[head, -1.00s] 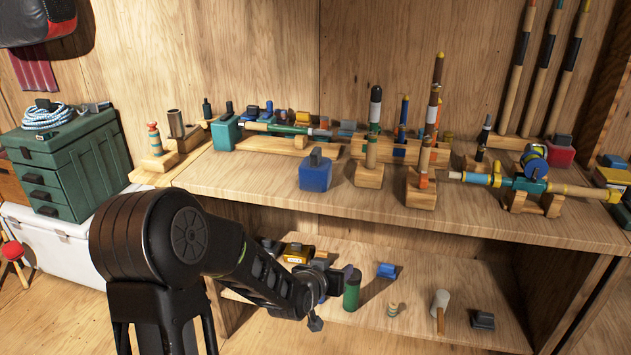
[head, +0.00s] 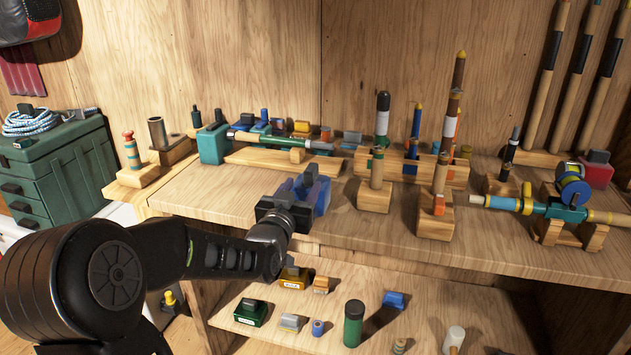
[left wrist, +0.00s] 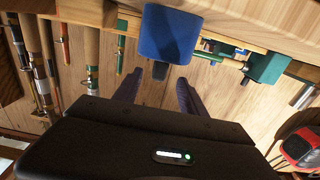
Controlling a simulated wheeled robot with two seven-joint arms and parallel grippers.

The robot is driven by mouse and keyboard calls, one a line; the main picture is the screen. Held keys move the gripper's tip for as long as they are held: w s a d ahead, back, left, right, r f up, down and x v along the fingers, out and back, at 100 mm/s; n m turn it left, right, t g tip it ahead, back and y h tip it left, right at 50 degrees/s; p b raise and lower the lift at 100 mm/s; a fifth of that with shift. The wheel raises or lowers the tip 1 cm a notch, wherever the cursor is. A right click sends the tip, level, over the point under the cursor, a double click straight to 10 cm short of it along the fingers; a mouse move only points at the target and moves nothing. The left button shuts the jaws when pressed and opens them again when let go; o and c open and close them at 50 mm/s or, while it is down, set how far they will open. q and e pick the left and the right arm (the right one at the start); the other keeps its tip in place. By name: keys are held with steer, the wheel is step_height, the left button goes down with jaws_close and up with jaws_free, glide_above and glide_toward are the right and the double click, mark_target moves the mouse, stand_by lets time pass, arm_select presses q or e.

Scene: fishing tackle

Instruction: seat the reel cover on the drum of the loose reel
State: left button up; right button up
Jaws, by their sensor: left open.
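A blue block with a dark knob (head: 323,196) stands on the upper bench, partly hidden by my left gripper. It also shows in the left wrist view (left wrist: 178,34), with the knob pointing toward my jaws. My left gripper (head: 296,190) is open and empty at the block. In the left wrist view its two fingers (left wrist: 157,82) lie either side of the knob's line; I cannot tell whether they touch it. A round blue and yellow reel (head: 573,188) sits on a teal rod at the right. I cannot tell which pieces are the reel cover and the loose reel. My right gripper is out of view.
Upright rods in wooden stands (head: 376,182) crowd the bench right of the block. A teal block (head: 213,145) and a rod rack stand behind. The lower shelf holds a green cylinder (head: 353,325), a green labelled box (head: 250,313) and small pieces. Bench front, centre right, is clear.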

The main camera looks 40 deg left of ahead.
mark_target(307, 177)
arm_select(q)
steer(key=shift+s, duration=0.1)
steer(key=shift+x, duration=1.3)
steer(key=shift+r+p+x, duration=0.2)
steer(key=shift+p+x, duration=0.25)
steer(key=shift+x, duration=2.15)
steer(key=shift+c, duration=0.6)
jaws_close()
